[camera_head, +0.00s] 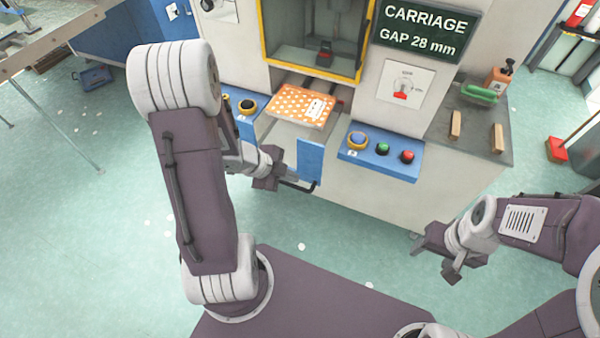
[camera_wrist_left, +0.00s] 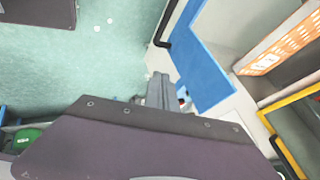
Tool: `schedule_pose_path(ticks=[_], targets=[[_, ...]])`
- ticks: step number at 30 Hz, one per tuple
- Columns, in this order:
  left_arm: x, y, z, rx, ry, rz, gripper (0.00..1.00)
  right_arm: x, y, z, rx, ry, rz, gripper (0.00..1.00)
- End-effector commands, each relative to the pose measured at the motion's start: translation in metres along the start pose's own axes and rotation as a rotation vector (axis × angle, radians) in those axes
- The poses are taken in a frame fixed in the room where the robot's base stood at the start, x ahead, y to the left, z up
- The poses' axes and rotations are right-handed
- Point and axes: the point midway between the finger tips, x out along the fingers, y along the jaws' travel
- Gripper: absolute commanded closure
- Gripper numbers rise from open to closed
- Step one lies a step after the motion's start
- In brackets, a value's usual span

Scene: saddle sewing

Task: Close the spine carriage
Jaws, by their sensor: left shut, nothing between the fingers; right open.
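The spine carriage appears to be the pulled-out drawer with a blue front panel (camera_head: 311,158) and a black bar handle (camera_head: 300,187). An orange dotted piece with a white label (camera_head: 303,105) lies above it. My left gripper (camera_head: 272,168) is shut and empty, just left of the blue panel. In the left wrist view its fingers (camera_wrist_left: 160,92) are beside the blue panel (camera_wrist_left: 203,62), near the black handle (camera_wrist_left: 166,28); I cannot tell whether they touch. A sign (camera_head: 425,32) reads "CARRIAGE GAP 28 mm". My right gripper (camera_head: 445,262) is open and empty, low at the right.
The machine has a yellow-framed window (camera_head: 358,72) above the carriage. A blue button box (camera_head: 378,160) juts out to the right. A grey side shelf (camera_head: 472,125) holds wooden blocks and a green-handled item. The green floor (camera_head: 340,235) in front is open.

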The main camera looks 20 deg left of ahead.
Motion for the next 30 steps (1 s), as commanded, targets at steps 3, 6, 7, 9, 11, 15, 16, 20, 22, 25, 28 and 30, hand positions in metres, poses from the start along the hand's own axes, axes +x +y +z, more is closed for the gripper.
schedule_pose_path(ticks=[3, 6, 7, 9, 11, 15, 16, 20, 22, 25, 28, 30], targets=[[0.031, 0.004, 0.002, 0.003, 0.002, 0.004, 1.0, 0.019, 0.0, 0.002, 0.0, 0.0, 0.0, 0.4], [0.053, 0.004, 0.002, 0.003, 0.001, 0.005, 1.0, 0.028, 0.001, 0.003, 0.0, 0.0, 0.0, 0.4], [0.06, 0.004, 0.002, 0.001, 0.001, 0.004, 1.0, 0.031, 0.001, 0.003, 0.0, 0.0, 0.0, 0.4], [0.074, 0.004, 0.002, 0.003, 0.001, 0.004, 1.0, 0.036, 0.001, 0.004, 0.0, 0.0, 0.0, 0.4], [0.086, 0.004, 0.002, 0.002, 0.001, 0.005, 1.0, 0.041, 0.001, 0.004, 0.0, 0.0, 0.0, 0.4], [0.093, -0.019, -0.001, 0.002, 0.0, 0.0, 1.0, 0.027, 0.001, 0.003, 0.0, 0.0, 0.0, 0.4], [0.095, -0.023, -0.001, 0.003, -0.001, 0.001, 1.0, 0.025, 0.001, 0.003, 0.0, 0.0, 0.0, 0.4], [0.101, -0.032, -0.001, 0.001, -0.001, 0.001, 1.0, 0.023, 0.0, 0.002, 0.0, 0.0, 0.0, 0.4], [0.102, -0.035, 0.0, 0.001, -0.002, 0.0, 1.0, 0.022, 0.0, 0.002, 0.0, 0.0, 0.0, 0.4], [0.103, -0.035, 0.0, 0.001, -0.001, 0.001, 1.0, 0.023, 0.0, 0.002, 0.0, 0.0, 0.0, 0.4], [0.103, -0.035, 0.0, 0.001, -0.001, 0.001, 1.0, 0.023, 0.0, 0.002, 0.0, 0.0, 0.0, 0.4], [0.103, -0.035, 0.0, 0.001, -0.001, 0.001, 1.0, 0.023, 0.0, 0.002, 0.0, 0.0, 0.0, 0.4]])
